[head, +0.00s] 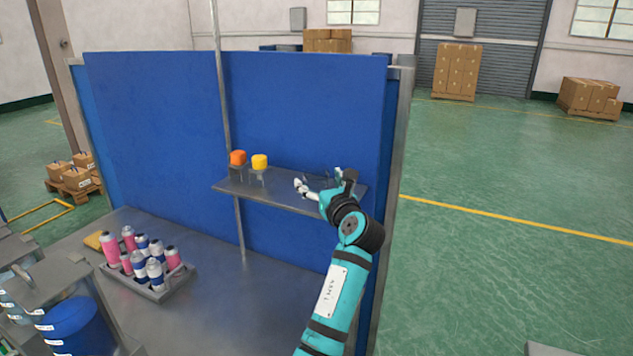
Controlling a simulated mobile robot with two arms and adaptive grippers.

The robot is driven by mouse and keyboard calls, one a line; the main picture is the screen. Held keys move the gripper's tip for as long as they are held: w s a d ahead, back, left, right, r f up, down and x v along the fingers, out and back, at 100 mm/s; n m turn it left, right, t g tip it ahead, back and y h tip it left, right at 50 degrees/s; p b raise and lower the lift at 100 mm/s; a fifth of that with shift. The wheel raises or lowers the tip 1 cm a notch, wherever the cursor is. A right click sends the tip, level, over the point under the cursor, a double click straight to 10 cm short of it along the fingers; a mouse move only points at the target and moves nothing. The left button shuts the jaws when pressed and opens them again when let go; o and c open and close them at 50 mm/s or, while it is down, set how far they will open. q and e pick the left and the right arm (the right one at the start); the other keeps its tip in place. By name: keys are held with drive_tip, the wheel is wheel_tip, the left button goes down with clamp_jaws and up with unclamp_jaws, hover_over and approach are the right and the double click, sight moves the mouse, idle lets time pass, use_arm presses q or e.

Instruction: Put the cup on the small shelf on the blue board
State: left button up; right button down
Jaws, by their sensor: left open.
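The small grey shelf (283,196) is fixed to the front of the blue board (160,125). An orange piece (238,157) and a yellow piece (259,161) stand at the left of the shelf, each on what looks like a clear or grey base. I cannot tell whether either is the cup, and no other cup is clear. My left gripper (319,181) is open over the right part of the shelf, its fingers spread and apart from both coloured pieces. My wrist hides the shelf's right part. My right gripper is not in view.
A grey rack (150,292) of several pink and blue-white cans stands on the metal table (235,315) below the shelf. A yellow item (93,240) lies behind it. A thin metal post (226,115) rises at the shelf's left. A blue drum (75,325) is at lower left.

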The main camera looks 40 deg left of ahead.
use_arm(q)
drive_tip(key=b+v, duration=0.1)
drive_tip(key=v, duration=0.9)
drive_tip(key=shift+b, duration=0.35)
